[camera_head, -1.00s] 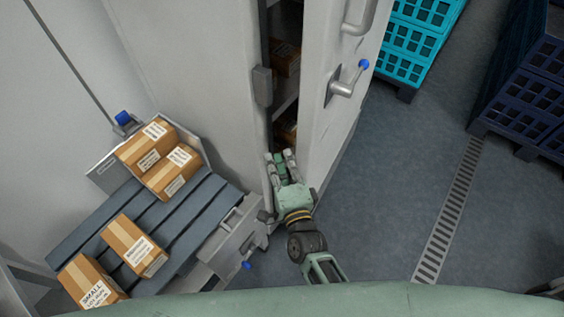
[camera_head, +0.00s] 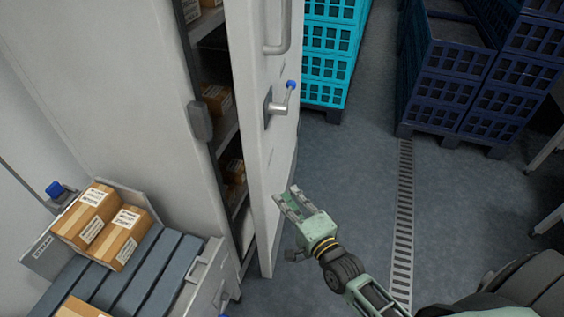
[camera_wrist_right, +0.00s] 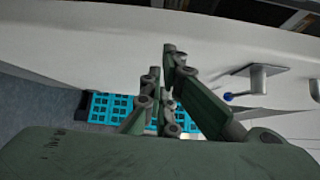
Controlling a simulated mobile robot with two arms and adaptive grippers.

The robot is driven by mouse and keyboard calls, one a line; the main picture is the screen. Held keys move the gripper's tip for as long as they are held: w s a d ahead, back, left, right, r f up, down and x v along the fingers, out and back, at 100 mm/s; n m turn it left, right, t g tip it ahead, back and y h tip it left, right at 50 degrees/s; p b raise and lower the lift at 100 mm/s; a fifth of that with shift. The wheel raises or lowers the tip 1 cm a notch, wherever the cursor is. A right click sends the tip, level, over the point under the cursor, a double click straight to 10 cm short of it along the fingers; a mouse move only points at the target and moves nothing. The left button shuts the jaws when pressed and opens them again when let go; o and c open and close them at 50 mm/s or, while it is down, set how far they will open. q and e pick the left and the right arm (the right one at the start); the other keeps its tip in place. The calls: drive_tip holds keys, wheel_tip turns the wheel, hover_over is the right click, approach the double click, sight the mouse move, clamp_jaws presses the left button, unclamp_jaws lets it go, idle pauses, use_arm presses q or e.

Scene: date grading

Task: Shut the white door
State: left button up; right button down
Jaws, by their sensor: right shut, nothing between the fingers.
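The white door (camera_head: 262,60) of the tall white cabinet (camera_head: 120,90) stands ajar, with a gap along its left side that shows shelves and boxes inside. A lever handle with a blue knob (camera_head: 278,104) and a grey pull bar (camera_head: 279,30) are on its outer face. My right gripper (camera_head: 285,200) is shut and empty, by the lower part of the door on its outer side; I cannot tell whether it touches. In the right wrist view, the fingers (camera_wrist_right: 168,75) show in front of the pale door (camera_wrist_right: 110,45), with the lever (camera_wrist_right: 258,80) to the right. My left gripper is not in view.
A slatted conveyor (camera_head: 140,280) with cardboard boxes (camera_head: 118,238) stands at the lower left. Turquoise crates (camera_head: 328,50) stand behind the door, and dark blue crates (camera_head: 450,85) at the upper right. The grey floor with a drain grate (camera_head: 404,210) is clear right of the door.

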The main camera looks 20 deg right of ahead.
drive_tip(key=d+r+y+b, duration=0.1)
drive_tip(key=d+r+b, duration=0.2)
drive_tip(key=d+r, duration=0.5)
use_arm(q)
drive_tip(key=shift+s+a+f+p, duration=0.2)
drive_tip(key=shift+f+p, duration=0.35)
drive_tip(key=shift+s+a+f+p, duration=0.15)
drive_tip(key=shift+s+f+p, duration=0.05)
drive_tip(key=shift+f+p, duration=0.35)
use_arm(e)
drive_tip(key=w+a+f, duration=0.1)
drive_tip(key=w+a, duration=0.3)
drive_tip(key=w, duration=0.7)
drive_tip(key=shift+f+n, duration=0.3)
drive_tip(key=shift+n, duration=0.1)
drive_tip(key=shift+a, duration=0.1)
